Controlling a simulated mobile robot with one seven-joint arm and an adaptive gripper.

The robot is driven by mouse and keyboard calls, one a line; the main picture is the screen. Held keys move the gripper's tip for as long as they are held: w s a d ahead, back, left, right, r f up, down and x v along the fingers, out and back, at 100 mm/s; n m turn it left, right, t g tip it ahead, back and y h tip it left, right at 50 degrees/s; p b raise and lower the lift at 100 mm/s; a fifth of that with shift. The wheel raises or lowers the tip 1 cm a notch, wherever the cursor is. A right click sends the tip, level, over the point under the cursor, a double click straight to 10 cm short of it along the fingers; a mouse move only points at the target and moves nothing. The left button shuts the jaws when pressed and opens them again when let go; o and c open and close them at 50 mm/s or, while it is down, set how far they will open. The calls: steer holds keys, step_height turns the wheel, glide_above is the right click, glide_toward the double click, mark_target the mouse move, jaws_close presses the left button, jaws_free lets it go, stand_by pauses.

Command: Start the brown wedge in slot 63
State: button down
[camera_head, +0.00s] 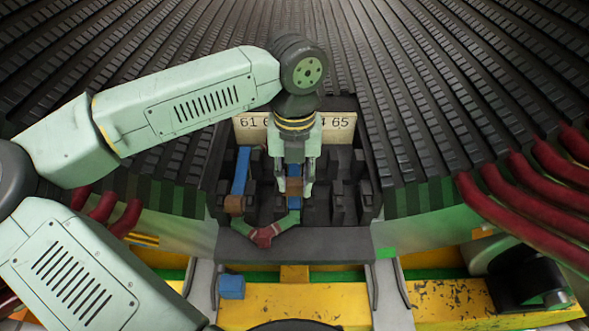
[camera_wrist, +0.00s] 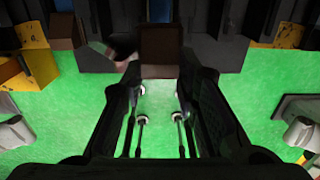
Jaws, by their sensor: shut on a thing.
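The brown wedge (camera_head: 294,185) is between the fingers of my gripper (camera_head: 294,188), which is shut on it. In the wrist view the brown wedge (camera_wrist: 160,46) shows at the top, between the fingertips. My gripper points down over the middle of the dark slot block (camera_head: 350,205). The number plate (camera_head: 341,122) behind reads 61 at left and 65 at right; my wrist covers its middle, so slot 63's number is hidden. A blue piece shows just below the wedge. I cannot tell whether the wedge's end is inside the slot.
A blue bar (camera_head: 240,170) with a brown block (camera_head: 233,204) at its near end lies in a left slot. A green and red piece (camera_head: 265,234) lies at the block's front. A blue cube (camera_head: 231,286) sits on the yellow frame (camera_head: 290,300). Red coils (camera_head: 520,200) are at right.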

mark_target(295, 195)
steer(key=shift+s+f, duration=0.15)
steer(key=shift+f, duration=0.2)
steer(key=shift+f+b, duration=1.1)
steer(key=shift+f, duration=0.85)
steer(key=shift+f+b, duration=1)
steer(key=shift+b, duration=0.1)
steer(key=shift+f+b, duration=0.15)
steer(key=shift+b, duration=0.25)
steer(key=shift+w, duration=0.75)
steer(key=c, duration=1.2)
jaws_free()
